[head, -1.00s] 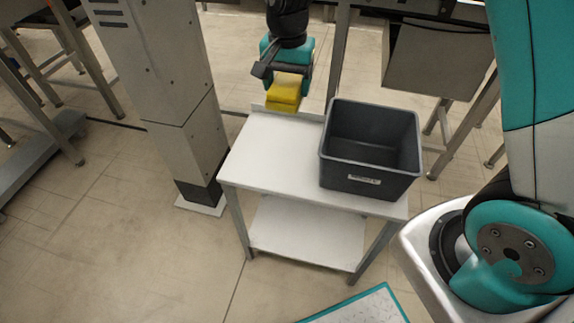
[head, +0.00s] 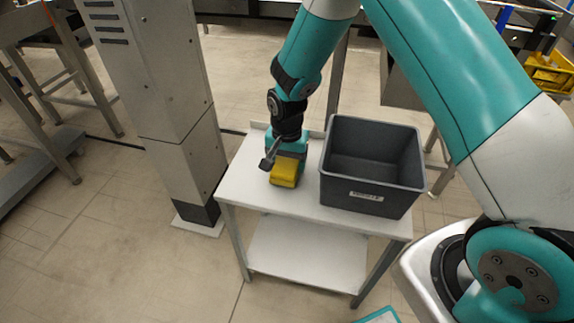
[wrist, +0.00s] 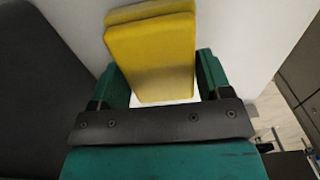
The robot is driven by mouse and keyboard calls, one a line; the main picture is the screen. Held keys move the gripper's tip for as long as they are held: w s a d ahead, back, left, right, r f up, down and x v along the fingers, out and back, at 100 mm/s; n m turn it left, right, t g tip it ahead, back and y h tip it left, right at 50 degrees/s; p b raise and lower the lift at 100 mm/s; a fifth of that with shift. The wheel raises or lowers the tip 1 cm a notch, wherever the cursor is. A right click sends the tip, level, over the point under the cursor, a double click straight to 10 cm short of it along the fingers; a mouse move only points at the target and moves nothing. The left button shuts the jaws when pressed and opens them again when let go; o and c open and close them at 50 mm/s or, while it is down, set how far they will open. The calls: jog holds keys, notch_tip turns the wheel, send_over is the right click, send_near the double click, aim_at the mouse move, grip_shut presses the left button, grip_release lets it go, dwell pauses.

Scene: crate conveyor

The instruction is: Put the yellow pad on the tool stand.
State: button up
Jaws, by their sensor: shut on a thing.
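The yellow pad (head: 285,172) is a thick yellow block held at the end of my arm, over the left part of the white tool stand (head: 247,186). My gripper (head: 288,155) is shut on it. In the wrist view the yellow pad (wrist: 155,55) sits between the two green fingers of my gripper (wrist: 160,80), with the pale top of the stand (wrist: 240,25) behind it. The pad is close to the stand's top; I cannot tell whether it touches.
A dark grey crate (head: 372,188) stands on the right part of the stand, just right of the pad. A grey metal column (head: 165,110) rises beside the stand's left edge. The stand's front left top is clear. A yellow bin (head: 552,75) is far right.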

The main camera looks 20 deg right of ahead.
aim_at(287, 161)
jog(key=shift+f, duration=0.65)
jog(key=shift+c, duration=0.4)
jog(key=o, duration=0.9)
jog(key=shift+r, duration=0.1)
notch_tip(287, 161, up, 12)
jog(key=p, duration=0.2)
jog(key=s+a+r+n+y, duration=0.25)
jog(key=s+r+n, duration=0.35)
jog(key=s+r, duration=0.45)
jog(key=s+a+r+n+y, duration=0.1)
jog(key=s+r+n, duration=0.2)
jog(key=s, duration=0.4)
jog(key=s+a+r+n, duration=0.1)
jog(key=s+r+n, duration=0.3)
jog(key=s, duration=0.4)
jog(key=shift+a+n+y, duration=0.15)
jog(key=shift+n+y, duration=0.2)
jog(key=shift+n, duration=0.35)
jog(key=shift+r, duration=0.1)
